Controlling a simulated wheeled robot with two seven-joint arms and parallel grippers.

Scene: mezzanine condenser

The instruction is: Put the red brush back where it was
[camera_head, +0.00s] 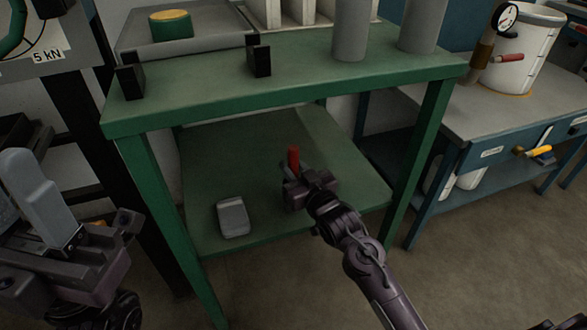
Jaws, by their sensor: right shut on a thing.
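The red brush (294,158) shows as a short red upright piece at the jaws of my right gripper (297,182). My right gripper is shut on it, over the lower green shelf (245,165) of the green table. The lower part of the brush is hidden by the gripper, and I cannot tell whether it touches the shelf. My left gripper (62,240) is at the lower left, in front of the table's left side; its jaw opening is not clear.
A small grey box (233,217) lies on the lower shelf, left of my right gripper. The green tabletop (310,83) hangs above the shelf, with green legs at its corners. A blue bench (465,125) with a white bucket (520,50) stands at the right.

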